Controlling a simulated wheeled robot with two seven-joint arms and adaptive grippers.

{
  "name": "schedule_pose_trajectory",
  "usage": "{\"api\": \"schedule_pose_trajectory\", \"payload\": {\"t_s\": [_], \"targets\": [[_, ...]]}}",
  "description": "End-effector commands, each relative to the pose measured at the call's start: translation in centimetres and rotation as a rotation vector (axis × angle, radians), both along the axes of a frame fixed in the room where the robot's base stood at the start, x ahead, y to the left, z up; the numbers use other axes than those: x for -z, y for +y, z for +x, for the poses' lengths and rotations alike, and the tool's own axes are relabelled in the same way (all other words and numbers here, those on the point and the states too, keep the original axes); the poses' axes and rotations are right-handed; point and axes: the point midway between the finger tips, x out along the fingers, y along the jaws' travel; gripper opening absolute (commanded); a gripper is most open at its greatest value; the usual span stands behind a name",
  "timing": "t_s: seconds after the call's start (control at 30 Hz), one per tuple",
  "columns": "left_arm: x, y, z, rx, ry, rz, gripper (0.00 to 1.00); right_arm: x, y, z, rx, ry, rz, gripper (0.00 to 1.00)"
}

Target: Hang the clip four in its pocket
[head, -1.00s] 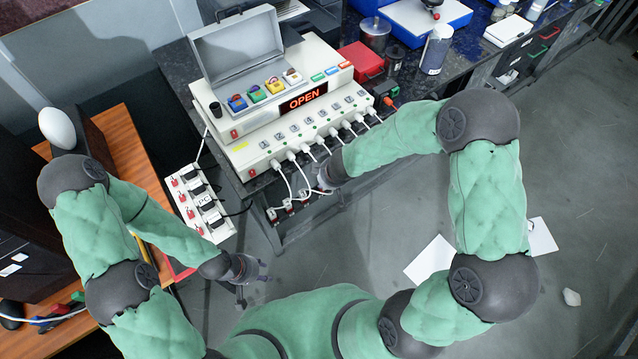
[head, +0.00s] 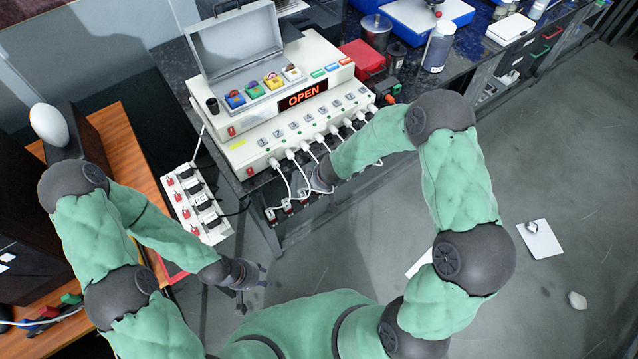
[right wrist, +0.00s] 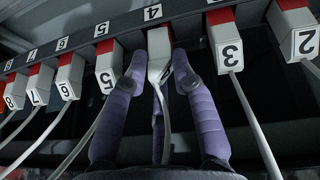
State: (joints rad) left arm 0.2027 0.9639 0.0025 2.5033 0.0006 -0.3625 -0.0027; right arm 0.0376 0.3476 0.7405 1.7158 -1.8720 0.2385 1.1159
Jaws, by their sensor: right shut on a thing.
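In the right wrist view my right gripper (right wrist: 163,72) is shut on a white clip (right wrist: 158,42) with a pale cable hanging from it. The clip stands upright just under the rail label 4 (right wrist: 152,12), its top at the rail's lower edge. No red top or number shows on it, and I cannot tell whether it is seated. In the head view my right gripper (head: 318,180) is at the front of the bench, partly hidden by its arm. My left gripper (head: 254,277) is away to the lower left, with its fingers apart and nothing seen between them.
Clip 5 (right wrist: 104,62) and clip 3 (right wrist: 227,45) hang close on either side, with red tops and cables. Clip 2 (right wrist: 298,38) is farther right. The white tester (head: 300,130) reads OPEN. A power strip (head: 195,205) stands left of the bench.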

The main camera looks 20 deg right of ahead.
Motion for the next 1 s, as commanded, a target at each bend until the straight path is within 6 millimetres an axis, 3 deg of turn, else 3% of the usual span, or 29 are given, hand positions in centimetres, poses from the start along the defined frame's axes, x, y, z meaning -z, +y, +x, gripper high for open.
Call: {"api": "schedule_pose_trajectory", "payload": {"t_s": [0.23,0.27,0.33,0.37,0.8,1.0], "targets": [[0.4,0.0,0.0,0.000,0.000,0.000,0.40,0.3,0.0,0.0,0.000,0.000,0.000,0.00],[0.4,0.0,0.0,0.000,0.000,0.000,0.40,0.3,0.0,0.0,0.000,0.000,0.000,0.30],[0.3,0.0,0.0,0.000,0.000,0.000,0.40,0.2,0.0,0.0,0.000,0.000,0.000,0.49],[0.3,0.0,0.0,0.000,0.000,0.000,0.40,0.2,0.0,0.0,0.000,0.000,0.000,0.51],[-0.3,0.0,0.0,0.000,0.000,0.000,0.40,-0.3,0.0,0.0,0.000,0.000,0.000,0.51],[-1.6,0.0,0.0,0.000,0.000,0.000,0.40,-3.7,-0.3,-1.2,0.000,-0.004,0.000,0.51]]}}
